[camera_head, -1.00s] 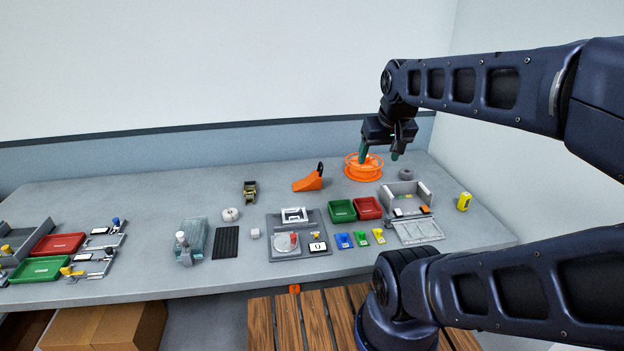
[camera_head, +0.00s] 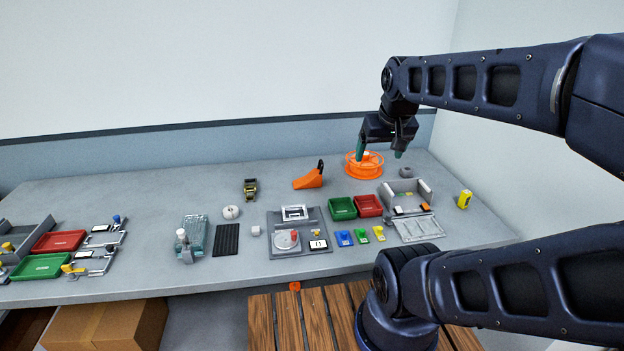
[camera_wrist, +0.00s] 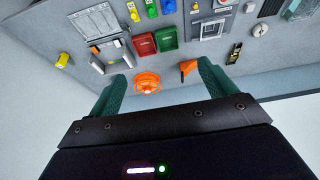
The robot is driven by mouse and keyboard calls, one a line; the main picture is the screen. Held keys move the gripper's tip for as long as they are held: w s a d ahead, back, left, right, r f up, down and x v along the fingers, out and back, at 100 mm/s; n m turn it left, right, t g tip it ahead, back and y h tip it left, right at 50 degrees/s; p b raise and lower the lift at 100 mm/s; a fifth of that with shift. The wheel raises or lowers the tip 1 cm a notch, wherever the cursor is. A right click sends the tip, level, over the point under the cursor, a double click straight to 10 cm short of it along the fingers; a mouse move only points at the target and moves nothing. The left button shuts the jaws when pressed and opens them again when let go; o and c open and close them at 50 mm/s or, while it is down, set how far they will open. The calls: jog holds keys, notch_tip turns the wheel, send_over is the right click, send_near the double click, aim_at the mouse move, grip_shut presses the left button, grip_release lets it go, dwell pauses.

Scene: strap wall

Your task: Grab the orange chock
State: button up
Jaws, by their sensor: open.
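The orange chock (camera_head: 309,179) is a wedge with a black upright piece at its right end. It lies on the grey table toward the back, left of an orange spool (camera_head: 363,166). In the wrist view the chock (camera_wrist: 188,68) shows near the right finger, partly hidden by it. My gripper (camera_head: 379,151) is open and empty, above the table near the spool, to the right of the chock and apart from it. In the wrist view its green fingers (camera_wrist: 160,90) stand wide apart, with the spool (camera_wrist: 147,82) showing between them.
Green (camera_head: 342,208) and red (camera_head: 367,205) bins, a grey open box (camera_head: 428,191) and a yellow tape measure (camera_head: 464,199) sit right and in front. A small gold-black item (camera_head: 250,188) and a white ring (camera_head: 231,212) lie left of the chock. The table's back left is clear.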

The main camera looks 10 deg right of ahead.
jog(key=n+g+h, duration=0.5)
jog(key=n, duration=1.3)
send_over(311, 174)
jog(key=a, duration=0.4)
notch_tip(311, 174, down, 23)
jog(key=shift+y, duration=0.3)
jog(key=x, duration=1.1)
jog(key=shift+w+d, duration=0.1)
jog(key=shift+w, duration=0.1)
jog(key=c, duration=1.3)
